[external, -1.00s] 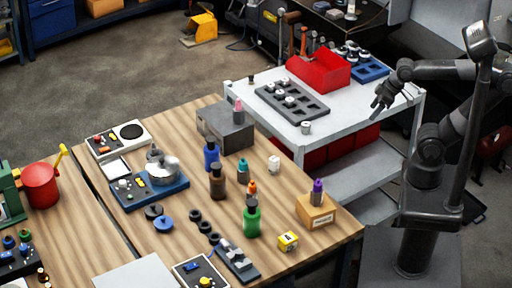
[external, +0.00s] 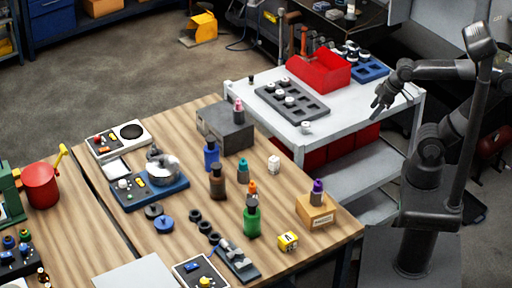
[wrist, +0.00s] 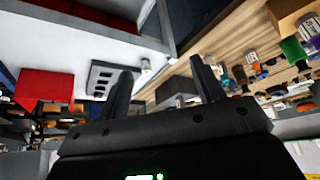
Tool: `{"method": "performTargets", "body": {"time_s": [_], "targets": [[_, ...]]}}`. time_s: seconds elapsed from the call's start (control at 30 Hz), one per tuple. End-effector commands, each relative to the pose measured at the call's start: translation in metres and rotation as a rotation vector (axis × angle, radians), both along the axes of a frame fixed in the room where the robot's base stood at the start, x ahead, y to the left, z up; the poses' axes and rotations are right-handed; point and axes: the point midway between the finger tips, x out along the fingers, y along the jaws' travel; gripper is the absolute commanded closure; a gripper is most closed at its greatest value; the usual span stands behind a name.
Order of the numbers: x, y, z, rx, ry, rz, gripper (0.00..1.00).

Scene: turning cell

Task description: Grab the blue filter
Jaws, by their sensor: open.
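A small round blue disc with a knob on top (external: 163,224) lies flat on the wooden table, beside a similar dark disc (external: 154,211). It looks like the blue filter, but I cannot be sure. A blue bottle (external: 211,155) stands upright further back. My gripper (external: 379,104) is over the right side of the white cart, far to the right of the blue disc. In the wrist view my gripper (wrist: 165,88) has its two fingers apart with nothing between them. I cannot make out the blue disc in the wrist view.
The white cart (external: 240,91) holds a red bin (external: 320,75) and a dark tray (external: 268,98). On the wooden table (external: 130,221) are several bottles, a grey block (external: 235,138), a cardboard box (external: 316,213) and black rings (external: 204,227). The cart's front right is clear.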

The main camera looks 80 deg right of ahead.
Motion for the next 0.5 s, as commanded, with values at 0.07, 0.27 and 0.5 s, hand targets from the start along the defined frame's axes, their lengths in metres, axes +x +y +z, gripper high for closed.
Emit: {"method": "performTargets", "body": {"time_s": [0.07, 0.27, 0.5], "targets": [[0.0000, 0.0000, 0.0000, 0.000, 0.000, 0.000, 0.32], [0.0000, 0.0000, 0.0000, 0.000, 0.000, 0.000, 0.22], [0.0074, 0.0010, 0.0049, -0.003, -0.001, 0.006, 0.22]]}}
